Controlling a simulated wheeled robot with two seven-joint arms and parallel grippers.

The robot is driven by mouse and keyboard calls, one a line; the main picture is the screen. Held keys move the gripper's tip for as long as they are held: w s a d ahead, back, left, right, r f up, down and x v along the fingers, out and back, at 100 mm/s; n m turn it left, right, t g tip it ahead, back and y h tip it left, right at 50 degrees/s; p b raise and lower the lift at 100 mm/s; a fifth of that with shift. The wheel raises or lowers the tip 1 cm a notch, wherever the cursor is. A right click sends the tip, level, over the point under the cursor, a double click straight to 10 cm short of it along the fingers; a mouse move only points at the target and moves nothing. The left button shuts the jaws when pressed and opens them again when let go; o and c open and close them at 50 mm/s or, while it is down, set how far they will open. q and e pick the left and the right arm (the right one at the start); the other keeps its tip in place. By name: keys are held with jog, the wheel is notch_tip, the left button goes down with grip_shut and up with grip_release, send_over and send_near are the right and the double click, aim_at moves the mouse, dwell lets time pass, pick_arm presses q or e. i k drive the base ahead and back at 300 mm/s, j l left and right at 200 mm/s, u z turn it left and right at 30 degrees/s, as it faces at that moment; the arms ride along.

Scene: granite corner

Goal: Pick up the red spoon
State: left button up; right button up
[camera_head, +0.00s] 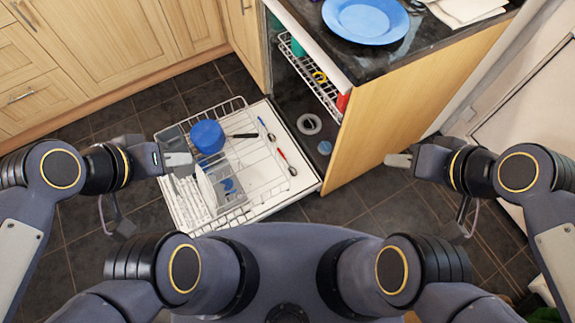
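The red spoon (283,156) has a red handle and a metal bowl end. It lies on the white inner face of the open dishwasher door (262,178), near the right side of the lower rack (228,200). My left gripper (178,162) is over the left part of the rack, well to the left of the spoon. My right gripper (397,160) is to the right of the dishwasher, beyond the wooden side panel, apart from the spoon. Neither gripper appears to hold anything. The finger gaps are too small to judge.
A blue bowl (207,136), white plates and a black-handled utensil (243,135) are in the rack. A blue-handled utensil (264,124) lies above the red spoon. The wooden side panel (395,110) and counter with a blue plate (365,18) rise at right. Dark tiled floor is clear.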

aim_at(293, 171)
jog(key=u, duration=1.35)
jog(key=z, duration=1.35)
jog(key=u, duration=1.05)
jog(key=k+l+u, duration=0.15)
jog(key=l+u, duration=0.3)
jog(key=k+l+u, duration=0.2)
jog(key=u, duration=0.25)
jog(key=i+l, duration=0.15)
jog(key=l, duration=0.15)
jog(key=i+l, duration=0.2)
jog(key=l, duration=0.1)
